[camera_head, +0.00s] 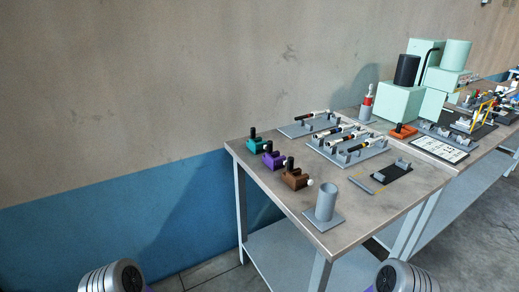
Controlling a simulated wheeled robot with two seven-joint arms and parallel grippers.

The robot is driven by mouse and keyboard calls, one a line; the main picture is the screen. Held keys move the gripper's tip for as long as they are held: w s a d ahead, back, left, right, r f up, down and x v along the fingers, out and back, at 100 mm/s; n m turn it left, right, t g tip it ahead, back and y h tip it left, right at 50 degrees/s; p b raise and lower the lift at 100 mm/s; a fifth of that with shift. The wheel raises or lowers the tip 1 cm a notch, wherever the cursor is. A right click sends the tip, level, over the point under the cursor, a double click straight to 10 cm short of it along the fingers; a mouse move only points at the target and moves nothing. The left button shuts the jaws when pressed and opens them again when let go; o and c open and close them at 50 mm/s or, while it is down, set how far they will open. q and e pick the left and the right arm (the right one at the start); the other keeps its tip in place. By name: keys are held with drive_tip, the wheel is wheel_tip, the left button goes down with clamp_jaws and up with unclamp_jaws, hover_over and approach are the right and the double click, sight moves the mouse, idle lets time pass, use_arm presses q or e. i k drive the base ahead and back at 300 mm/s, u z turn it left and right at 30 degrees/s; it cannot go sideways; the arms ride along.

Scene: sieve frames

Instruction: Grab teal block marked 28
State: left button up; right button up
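The teal block (258,146) sits on the grey table near its left end, in the head view. It is small, with a black upright part on top and a pale end on its right side. Any number on it is too small to read. Neither of my grippers shows. Only rounded grey parts of my arms show at the bottom edge, well apart from the block.
A purple block (269,161) and a brown block (296,181) stand in a row nearer the front. A grey cylinder (325,201) stands at the front corner of the table (356,213). Racks (350,157) with rods lie behind. A wall borders the left.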

sight(255, 144)
drive_tip(key=z, duration=0.25)
drive_tip(key=k, duration=0.35)
drive_tip(key=u, duration=1.2)
drive_tip(key=i, duration=1.25)
drive_tip(key=z, duration=0.1)
